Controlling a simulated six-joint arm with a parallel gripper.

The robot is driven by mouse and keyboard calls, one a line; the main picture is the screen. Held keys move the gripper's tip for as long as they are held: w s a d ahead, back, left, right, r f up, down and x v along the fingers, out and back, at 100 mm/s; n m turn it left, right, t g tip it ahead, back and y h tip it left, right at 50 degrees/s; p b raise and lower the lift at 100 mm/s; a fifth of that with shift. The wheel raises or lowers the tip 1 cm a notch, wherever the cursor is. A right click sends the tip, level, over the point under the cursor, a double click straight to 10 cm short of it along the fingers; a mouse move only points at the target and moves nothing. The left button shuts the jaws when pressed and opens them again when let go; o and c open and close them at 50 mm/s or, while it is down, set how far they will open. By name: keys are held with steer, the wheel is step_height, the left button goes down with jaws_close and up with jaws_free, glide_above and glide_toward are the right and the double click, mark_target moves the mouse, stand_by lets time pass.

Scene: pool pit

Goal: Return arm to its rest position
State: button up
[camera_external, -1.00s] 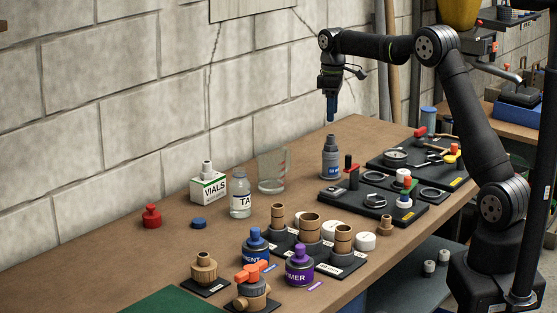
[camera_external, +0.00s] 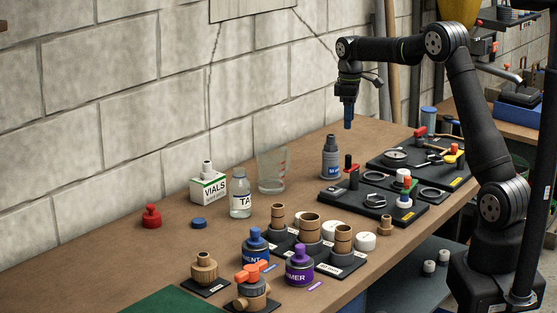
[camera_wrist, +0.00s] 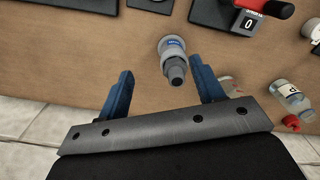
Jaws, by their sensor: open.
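My gripper (camera_external: 348,118) hangs above the back part of the workbench, pointing down, with nothing between its fingers. In the wrist view its two blue fingers (camera_wrist: 163,92) stand wide apart. The grey bottle with a blue label (camera_external: 331,158) stands upright on the bench below my gripper and a little to its left. In the wrist view the same bottle (camera_wrist: 173,57) shows from above, beyond the fingertips and apart from them.
A clear beaker (camera_external: 272,170), a labelled glass bottle (camera_external: 240,194) and a VIALS box (camera_external: 208,189) stand along the wall side. Black tool trays (camera_external: 400,214) lie to the right. Pipe fittings and cans fill the front. The block wall (camera_external: 130,100) rises behind the bench.

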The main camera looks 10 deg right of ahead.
steer(key=d+r, duration=0.4)
steer(key=d, duration=0.2)
steer(key=s+a+f+n, duration=0.1)
steer(key=s+a+f, duration=0.25)
steer(key=s, duration=0.65)
steer(key=s+a+f, duration=0.2)
steer(key=s+f, duration=0.3)
steer(key=s, duration=0.5)
steer(key=s+a+f, duration=0.1)
steer(key=a, duration=0.1)
steer(key=a+f, duration=0.2)
steer(key=s+a+f, duration=0.1)
steer(key=a+f, duration=0.1)
steer(key=shift+s+a, duration=0.35)
